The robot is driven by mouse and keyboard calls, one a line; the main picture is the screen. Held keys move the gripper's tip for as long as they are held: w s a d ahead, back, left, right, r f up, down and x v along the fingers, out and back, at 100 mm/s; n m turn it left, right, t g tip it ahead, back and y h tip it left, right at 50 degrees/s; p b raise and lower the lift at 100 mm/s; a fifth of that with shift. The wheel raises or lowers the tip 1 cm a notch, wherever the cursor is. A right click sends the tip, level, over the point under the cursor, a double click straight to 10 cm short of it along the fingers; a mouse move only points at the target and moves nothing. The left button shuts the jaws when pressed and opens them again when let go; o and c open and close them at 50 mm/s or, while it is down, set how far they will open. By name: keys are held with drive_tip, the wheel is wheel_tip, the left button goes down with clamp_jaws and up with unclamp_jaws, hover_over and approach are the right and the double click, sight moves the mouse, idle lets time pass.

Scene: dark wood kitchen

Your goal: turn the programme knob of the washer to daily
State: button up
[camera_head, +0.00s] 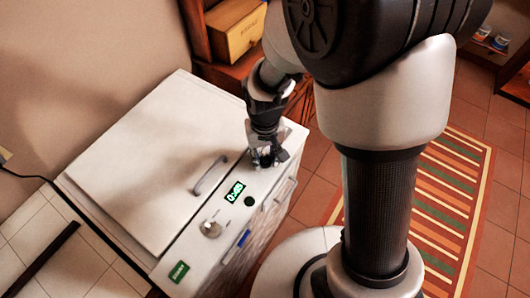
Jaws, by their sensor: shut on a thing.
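The white washer (150,150) stands against the wall, with its control panel along the sloping front right edge. My gripper (264,160) points down at the far end of this panel. It is shut on a dark knob there, which looks like the programme knob; the fingers hide most of it. Its pointer and programme labels are hidden or too small to read, so I cannot tell its setting. A green display (235,192) reads about 0:45. A dark round button (250,201) and a silver knob (210,228) sit nearer on the panel.
A grey lid handle (210,175) stands up from the washer's top, left of my gripper. A wooden shelf with a yellow drawer box (235,28) is behind. A striped rug (455,200) lies on the tiled floor to the right.

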sight(265, 158)
drive_tip(key=m+p, duration=0.1)
drive_tip(key=m, duration=0.4)
drive_tip(key=shift+m, duration=0.3)
drive_tip(key=m+p, duration=0.1)
drive_tip(key=m, duration=0.4)
drive_tip(key=shift+m, duration=0.4)
drive_tip(key=o, duration=1.1)
drive_tip(key=shift+r, duration=0.1)
wheel_tip(265, 158, up, 12)
idle(0.4)
